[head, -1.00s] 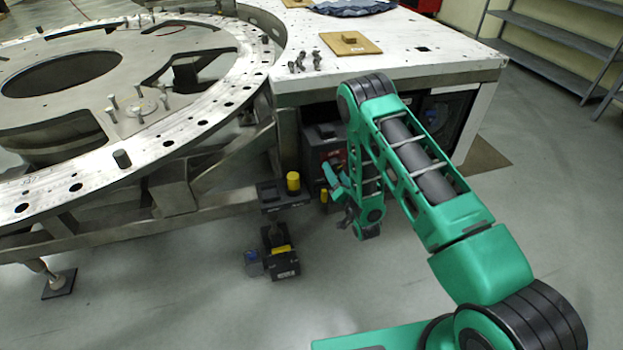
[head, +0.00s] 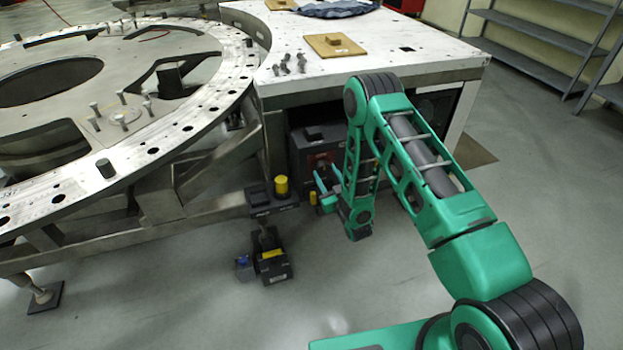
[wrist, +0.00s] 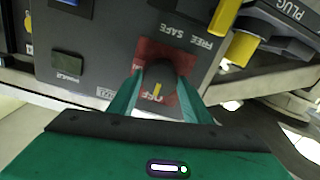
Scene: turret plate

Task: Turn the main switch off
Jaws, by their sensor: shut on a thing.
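The main switch is a dark round knob (wrist: 159,84) with a yellow pointer line, on a red plate (wrist: 150,50) of a grey control box. Upside-down lettering, "OFF" by the knob and "FREE SAFE" above right, shows in the wrist view. My gripper (wrist: 158,92) is shut on the knob, one green finger on each side. The yellow line points down toward the "OFF" lettering, partly hidden between the fingers.
A yellow-capped post (head: 281,186) on a dark bracket stands left of my gripper. A black unit (head: 274,267) is below it. The white table (head: 400,55) overhangs the control box, with the turret ring (head: 165,140) at left.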

